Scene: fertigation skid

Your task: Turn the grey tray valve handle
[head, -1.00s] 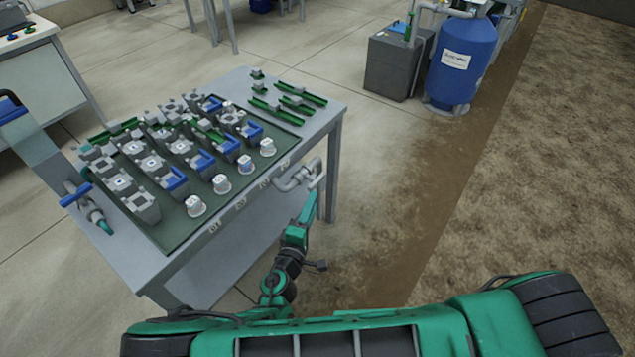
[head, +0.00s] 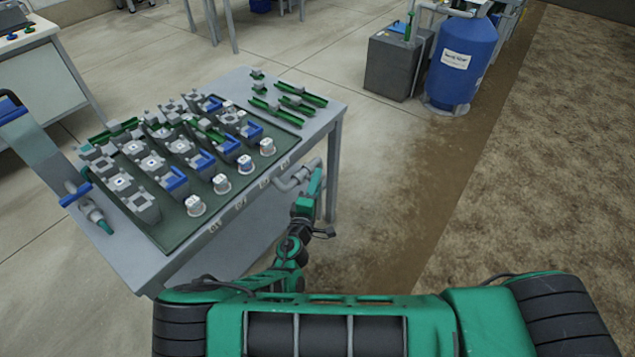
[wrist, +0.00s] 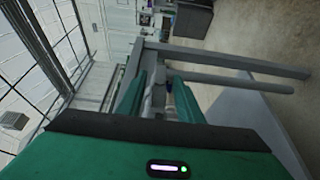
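The grey tray valve (head: 291,181) is a bent grey pipe fitting on the front side of the tray table, near its right corner. Its handle end at the right is partly hidden by my gripper (head: 314,184), which is right beside it. In the wrist view my gripper (wrist: 158,88) has its two green fingers apart. A pale grey piece (wrist: 157,96) shows in the gap between them. I cannot tell whether either finger touches it.
The grey table (head: 320,118) carries a dark green tray (head: 172,240) with several grey and blue fittings. A blue-handled valve (head: 76,195) is at the left. A blue tank (head: 459,62) stands far back. Floor right of the table is clear.

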